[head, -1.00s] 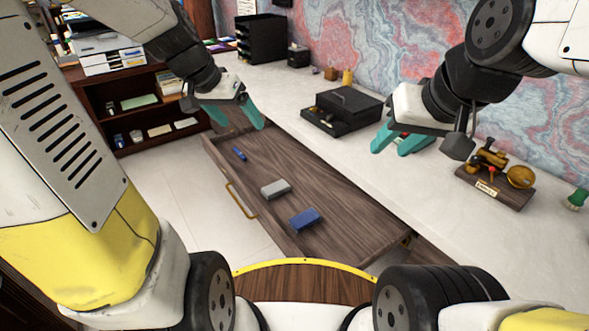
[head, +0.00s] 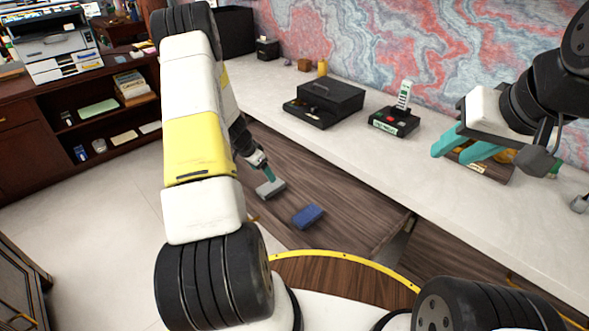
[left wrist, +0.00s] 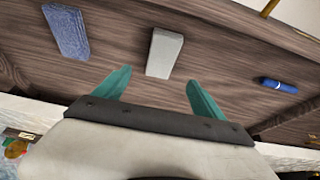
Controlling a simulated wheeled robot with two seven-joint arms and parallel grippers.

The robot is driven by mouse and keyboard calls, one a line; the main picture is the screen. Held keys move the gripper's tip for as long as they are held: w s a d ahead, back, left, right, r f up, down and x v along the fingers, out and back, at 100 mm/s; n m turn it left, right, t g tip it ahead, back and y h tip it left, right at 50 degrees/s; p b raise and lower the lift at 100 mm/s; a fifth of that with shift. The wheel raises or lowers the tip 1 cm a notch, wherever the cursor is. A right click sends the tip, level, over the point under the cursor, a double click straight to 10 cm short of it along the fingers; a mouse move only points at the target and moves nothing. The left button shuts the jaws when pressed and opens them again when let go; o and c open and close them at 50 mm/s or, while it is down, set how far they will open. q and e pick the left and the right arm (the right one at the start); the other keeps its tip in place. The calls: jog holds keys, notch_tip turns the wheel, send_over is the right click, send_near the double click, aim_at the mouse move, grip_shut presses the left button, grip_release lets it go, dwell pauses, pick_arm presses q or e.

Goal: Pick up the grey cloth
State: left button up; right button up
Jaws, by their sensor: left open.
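The grey cloth (head: 272,187) is a small, pale, folded-looking block lying flat in the open wooden drawer. In the left wrist view the grey cloth (left wrist: 165,52) lies just beyond my left gripper's tips, roughly between their lines. My left gripper (head: 268,174) is low over the drawer at the cloth, partly hidden by its own arm. In the left wrist view my left gripper (left wrist: 155,80) has its two teal fingers spread with nothing between them. My right gripper (head: 458,149) is open and empty above the desk at the right.
A blue block (head: 308,216) lies right of the cloth in the drawer (head: 345,225). A small blue cylinder (left wrist: 279,85) lies on its other side. A black box (head: 331,98), a phone on its base (head: 395,122) and a wooden-based ornament (head: 482,172) stand on the desk.

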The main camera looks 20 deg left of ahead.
aim_at(271, 186)
pick_arm(q)
jog(key=x, duration=0.9)
jog(key=shift+s+a+f, duration=0.15)
jog(key=shift+a+f, duration=0.05)
jog(key=shift+f, duration=0.2)
jog(key=c, duration=1.5)
